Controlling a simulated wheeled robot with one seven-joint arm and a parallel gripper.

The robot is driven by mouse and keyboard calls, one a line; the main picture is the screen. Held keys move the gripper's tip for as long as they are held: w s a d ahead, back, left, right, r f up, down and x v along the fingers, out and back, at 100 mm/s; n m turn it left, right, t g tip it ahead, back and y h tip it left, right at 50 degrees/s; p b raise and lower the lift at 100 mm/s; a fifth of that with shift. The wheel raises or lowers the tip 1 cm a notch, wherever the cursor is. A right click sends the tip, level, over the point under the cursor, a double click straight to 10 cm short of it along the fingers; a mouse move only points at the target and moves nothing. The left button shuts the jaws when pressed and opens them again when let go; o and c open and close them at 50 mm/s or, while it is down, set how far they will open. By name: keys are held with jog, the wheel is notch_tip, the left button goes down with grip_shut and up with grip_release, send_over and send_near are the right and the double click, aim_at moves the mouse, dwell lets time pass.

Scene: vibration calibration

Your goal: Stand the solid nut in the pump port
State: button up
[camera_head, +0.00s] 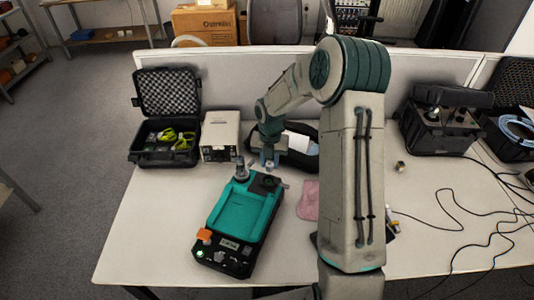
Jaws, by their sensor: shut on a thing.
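The pump looks to be the teal and black device (238,217) on the table, left of the middle. A grey metal fitting (241,171) stands up at its back end, and a dark round part beside it may be the port (268,182). My gripper (270,165) points down just behind the pump's back right corner. It is shut on a small metal piece, which I take to be the solid nut; the fingers hide most of it. I cannot tell its exact shape or its height above the table.
Another small metal piece (401,166) lies on the table at right. A pink cloth (308,201) lies right of the pump. An open black case (166,135), a beige box (220,136) and a dark bag (303,150) stand behind. Black cables (462,228) cross the right side.

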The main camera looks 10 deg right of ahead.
jog(key=shift+w+a+f+n, duration=0.1)
jog(key=shift+w+a+n, duration=0.05)
jog(key=shift+n, duration=0.25)
jog(key=shift+f+b, duration=2.4)
jog(key=shift+f, duration=0.75)
jog(key=shift+f, duration=0.2)
jog(key=o, duration=1.1)
